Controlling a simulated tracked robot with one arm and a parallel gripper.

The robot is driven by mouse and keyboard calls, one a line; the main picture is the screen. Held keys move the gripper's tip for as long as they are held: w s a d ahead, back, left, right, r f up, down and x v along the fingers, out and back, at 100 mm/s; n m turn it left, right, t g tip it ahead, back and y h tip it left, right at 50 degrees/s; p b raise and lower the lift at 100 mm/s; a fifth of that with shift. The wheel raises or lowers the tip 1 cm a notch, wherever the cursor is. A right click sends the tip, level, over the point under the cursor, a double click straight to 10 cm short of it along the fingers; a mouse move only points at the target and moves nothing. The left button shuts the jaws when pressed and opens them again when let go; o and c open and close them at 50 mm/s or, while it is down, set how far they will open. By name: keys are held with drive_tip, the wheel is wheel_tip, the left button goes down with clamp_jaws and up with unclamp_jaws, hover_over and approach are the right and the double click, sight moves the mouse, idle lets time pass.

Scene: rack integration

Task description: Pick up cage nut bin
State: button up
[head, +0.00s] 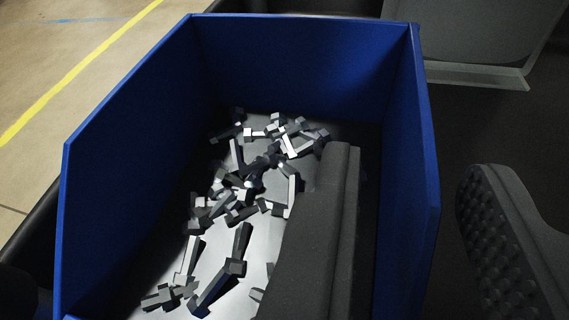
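The cage nut bin (300,62) is a blue open-topped box that fills the middle of the head view. Many small grey metal pieces (240,185) lie loose on its floor, mostly in the left and far parts. My gripper (412,165) straddles the bin's right wall (424,150). One dark finger (318,235) is inside the bin and hides part of its floor. The other finger (510,250), with a bumpy pad, is outside to the right. Gaps show between both fingers and the wall, so the gripper is open.
The bin stands on a dark surface (465,130) that shows on its right. A grey panel with a light lower edge (475,75) is at the top right. Beige floor with a yellow line (75,70) lies beyond at the upper left.

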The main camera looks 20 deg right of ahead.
drive_tip(key=shift+x, duration=1.65)
drive_tip(key=shift+s+d+r, duration=0.1)
clamp_jaws()
